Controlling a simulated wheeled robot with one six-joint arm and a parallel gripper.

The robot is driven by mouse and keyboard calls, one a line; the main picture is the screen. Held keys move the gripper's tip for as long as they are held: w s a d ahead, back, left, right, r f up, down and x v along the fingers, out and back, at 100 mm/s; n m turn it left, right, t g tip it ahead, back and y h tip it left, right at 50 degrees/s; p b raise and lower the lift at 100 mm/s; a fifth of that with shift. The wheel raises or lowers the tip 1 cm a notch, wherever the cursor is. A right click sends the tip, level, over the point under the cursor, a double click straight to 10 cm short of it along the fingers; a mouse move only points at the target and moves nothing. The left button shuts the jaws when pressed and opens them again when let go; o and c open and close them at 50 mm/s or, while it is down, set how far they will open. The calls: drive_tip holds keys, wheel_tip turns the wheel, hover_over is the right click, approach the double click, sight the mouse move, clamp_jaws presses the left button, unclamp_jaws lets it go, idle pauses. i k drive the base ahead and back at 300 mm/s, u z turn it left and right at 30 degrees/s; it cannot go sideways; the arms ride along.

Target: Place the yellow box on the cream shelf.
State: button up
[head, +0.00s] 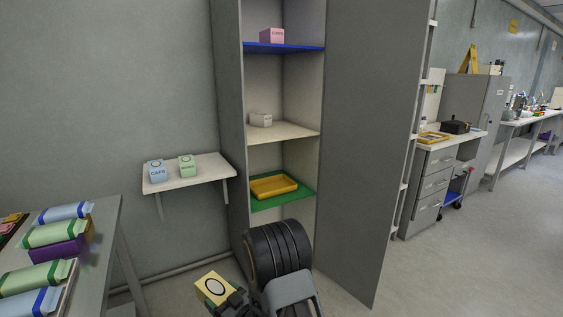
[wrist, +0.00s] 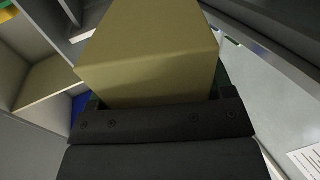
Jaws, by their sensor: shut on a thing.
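The yellow box (head: 215,289) is at the bottom of the head view, with a dark ring mark on its pale top. My gripper (head: 236,300) is shut on it and holds it in front of the cabinet, lower than the shelves in the picture. In the wrist view the box (wrist: 150,50) fills the upper middle, above the dark gripper (wrist: 160,110). The cream shelf (head: 290,133) is the middle shelf of the open grey cabinet. A small whitish box (head: 260,120) stands on its left part. The right part of the shelf is bare.
A blue shelf (head: 285,48) with a pink box (head: 271,36) is above. A green shelf (head: 290,201) with a yellow tray (head: 273,186) is below. The cabinet door (head: 375,140) stands open at right. A wall shelf (head: 205,176) holds blue and green boxes. A table (head: 100,245) is at left.

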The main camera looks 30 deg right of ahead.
sight(276, 133)
drive_tip(key=k, duration=0.6)
drive_tip(key=z, duration=1.15)
drive_tip(key=i, duration=1.7)
drive_tip(key=u, duration=0.05)
